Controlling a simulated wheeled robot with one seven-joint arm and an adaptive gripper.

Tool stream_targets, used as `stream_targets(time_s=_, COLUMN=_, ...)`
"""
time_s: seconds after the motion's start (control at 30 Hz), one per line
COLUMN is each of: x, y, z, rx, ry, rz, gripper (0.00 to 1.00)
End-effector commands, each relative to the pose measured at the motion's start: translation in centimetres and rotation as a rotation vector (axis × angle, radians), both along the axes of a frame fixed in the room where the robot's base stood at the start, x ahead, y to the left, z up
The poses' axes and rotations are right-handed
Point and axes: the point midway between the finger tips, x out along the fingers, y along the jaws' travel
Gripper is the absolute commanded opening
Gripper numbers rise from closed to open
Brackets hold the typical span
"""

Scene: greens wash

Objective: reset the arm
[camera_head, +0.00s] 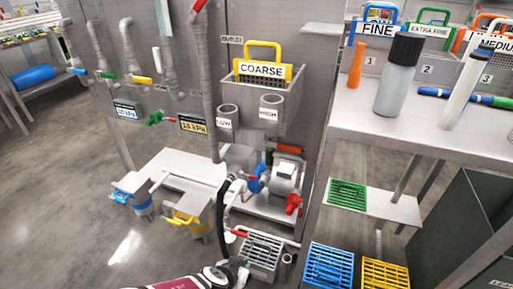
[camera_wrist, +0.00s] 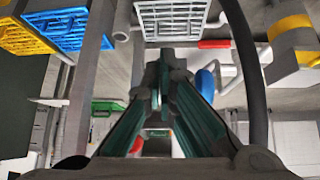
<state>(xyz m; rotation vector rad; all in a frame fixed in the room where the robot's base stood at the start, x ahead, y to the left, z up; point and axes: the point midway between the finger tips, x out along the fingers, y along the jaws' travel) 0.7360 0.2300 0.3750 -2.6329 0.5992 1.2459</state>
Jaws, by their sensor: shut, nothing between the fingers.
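My gripper (camera_wrist: 163,62) shows in the wrist view with its dark green fingers closed together and nothing between them. In the camera_head view my arm comes in low at the bottom edge, and the dark end of my gripper (camera_head: 236,268) is beside the grey grated crate (camera_head: 262,255). In the wrist view this crate (camera_wrist: 172,18) appears beyond the fingertips at the top. I cannot tell whether the gripper touches anything. Part of the arm is cut off by the frame.
A dark hose (camera_head: 221,210) rises close to my gripper. Blue (camera_head: 330,266) and yellow (camera_head: 385,273) grated crates stand to the right. Open floor (camera_head: 75,215) lies left.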

Motion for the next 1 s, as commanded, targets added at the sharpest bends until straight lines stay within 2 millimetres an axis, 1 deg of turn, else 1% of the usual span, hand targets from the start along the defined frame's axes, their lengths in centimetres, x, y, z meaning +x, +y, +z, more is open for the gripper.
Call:
stream_targets(time_s=0.17, x=-0.6, y=-0.3, z=1.5, rx=0.008, ry=0.070, rz=-0.051, gripper=0.00)
stream_targets(time_s=0.27, x=-1.0, y=-0.5, z=2.8, rx=0.016, ry=0.127, rz=-0.083, gripper=0.00)
stream_targets(time_s=0.37, x=-1.6, y=-0.7, z=4.7, rx=0.029, ry=0.201, rz=-0.116, gripper=0.00)
stream_targets(time_s=0.67, x=-3.0, y=-1.5, z=11.5, rx=0.101, ry=0.420, rz=-0.156, gripper=0.00)
stream_targets(time_s=0.87, x=-3.8, y=-2.4, z=16.9, rx=0.167, ry=0.538, rz=-0.137, gripper=0.00)
stream_targets(time_s=1.0, x=-4.3, y=-3.4, z=20.8, rx=0.216, ry=0.603, rz=-0.104, gripper=0.00)
